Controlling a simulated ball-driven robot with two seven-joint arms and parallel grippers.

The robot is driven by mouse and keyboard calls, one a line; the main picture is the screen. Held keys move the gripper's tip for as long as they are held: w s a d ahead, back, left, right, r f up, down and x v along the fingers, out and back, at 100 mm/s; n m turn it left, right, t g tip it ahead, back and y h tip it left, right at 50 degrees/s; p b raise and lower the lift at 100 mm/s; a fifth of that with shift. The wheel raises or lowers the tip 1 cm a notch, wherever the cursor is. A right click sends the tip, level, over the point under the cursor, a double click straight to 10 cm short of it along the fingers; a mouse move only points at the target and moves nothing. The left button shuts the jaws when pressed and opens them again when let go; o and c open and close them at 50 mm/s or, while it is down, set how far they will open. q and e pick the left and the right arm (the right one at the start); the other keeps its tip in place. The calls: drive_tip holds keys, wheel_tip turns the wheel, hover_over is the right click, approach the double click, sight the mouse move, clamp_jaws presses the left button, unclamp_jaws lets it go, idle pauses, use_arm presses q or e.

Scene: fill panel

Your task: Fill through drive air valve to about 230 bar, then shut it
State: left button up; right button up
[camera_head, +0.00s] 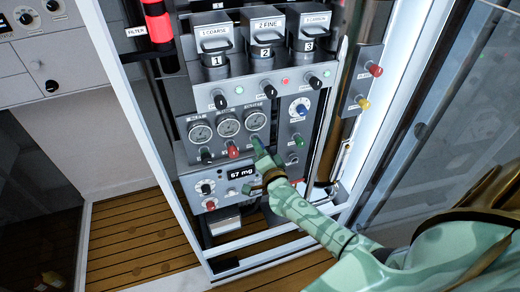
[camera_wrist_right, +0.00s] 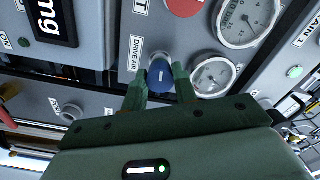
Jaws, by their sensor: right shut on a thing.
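The drive air valve is a blue knob (camera_wrist_right: 160,73) with a white mark, beside a "DRIVE AIR" label, in the right wrist view. My right gripper (camera_wrist_right: 160,88) has one green finger on each side of this knob and is shut on it. In the head view my right gripper (camera_head: 260,148) reaches the panel just below the rightmost of three gauges (camera_head: 254,120), and its fingers hide the knob there. A gauge (camera_wrist_right: 213,75) sits right of the knob in the wrist view; its reading is too small to tell. My left gripper is not in view.
A red knob (camera_head: 233,151) and a black knob (camera_head: 206,155) stand left of my right gripper. A "67 mg" display (camera_head: 240,172) is below. Three numbered canisters (camera_head: 265,52) are above. A white frame post (camera_head: 128,110) bounds the left, and glass the right.

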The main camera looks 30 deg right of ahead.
idle(0.4)
drive_tip(key=o, duration=1)
drive_tip(key=shift+s, duration=0.1)
drive_tip(key=p+v, duration=0.1)
drive_tip(key=v, duration=1.5)
drive_tip(key=shift+s+f+p, duration=0.1)
drive_tip(key=shift+s+p, duration=0.05)
drive_tip(key=shift+p, duration=0.25)
